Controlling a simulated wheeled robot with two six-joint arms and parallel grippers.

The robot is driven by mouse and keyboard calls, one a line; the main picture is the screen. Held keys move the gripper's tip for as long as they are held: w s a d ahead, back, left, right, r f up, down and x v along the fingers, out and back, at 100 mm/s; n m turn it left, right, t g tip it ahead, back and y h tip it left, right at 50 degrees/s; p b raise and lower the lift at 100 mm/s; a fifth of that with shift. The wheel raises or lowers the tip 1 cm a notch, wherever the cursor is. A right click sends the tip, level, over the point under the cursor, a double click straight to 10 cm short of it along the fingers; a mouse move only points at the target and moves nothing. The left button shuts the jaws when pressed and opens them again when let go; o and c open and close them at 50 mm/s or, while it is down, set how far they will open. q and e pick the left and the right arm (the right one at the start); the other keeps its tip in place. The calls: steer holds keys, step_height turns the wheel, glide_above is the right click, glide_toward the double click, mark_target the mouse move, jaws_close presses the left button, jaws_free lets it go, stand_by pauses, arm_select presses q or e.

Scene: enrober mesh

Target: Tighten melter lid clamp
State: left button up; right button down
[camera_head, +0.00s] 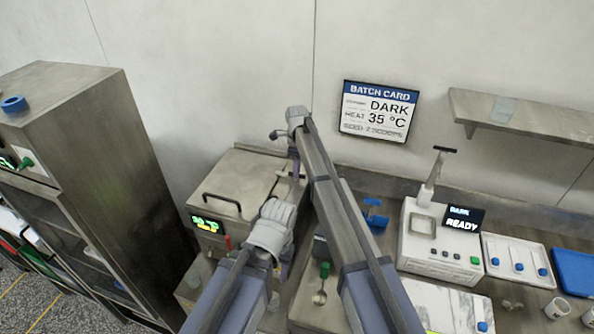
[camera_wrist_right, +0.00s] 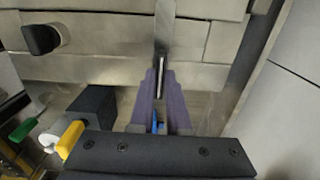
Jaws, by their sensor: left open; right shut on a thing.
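The melter (camera_head: 232,178) is a steel box with a flat lid, a dark handle (camera_head: 222,203) and a lit green display (camera_head: 207,224). My right gripper (camera_head: 293,172) points down at the lid's right edge. In the right wrist view, its purple fingers (camera_wrist_right: 158,95) are shut on a thin metal clamp lever (camera_wrist_right: 161,78), which lies against the steel side. The rest of the clamp is mostly hidden by the fingers. My left gripper (camera_head: 282,268) is open and empty, low in front of the melter's right side.
A tall steel cabinet (camera_head: 110,160) stands left of the melter. A white machine (camera_head: 430,245) reading READY, a blue stand (camera_head: 375,215) and a tray (camera_head: 515,262) are on the counter at right. A batch card (camera_head: 378,111) and shelf (camera_head: 525,115) are on the wall.

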steer(key=c, duration=0.9)
jaws_free()
steer(key=shift+r, duration=0.1)
step_height(320, 180, up, 8)
steer(key=p, duration=0.8)
steer(key=shift+f, duration=0.2)
steer(key=shift+s+f, duration=0.1)
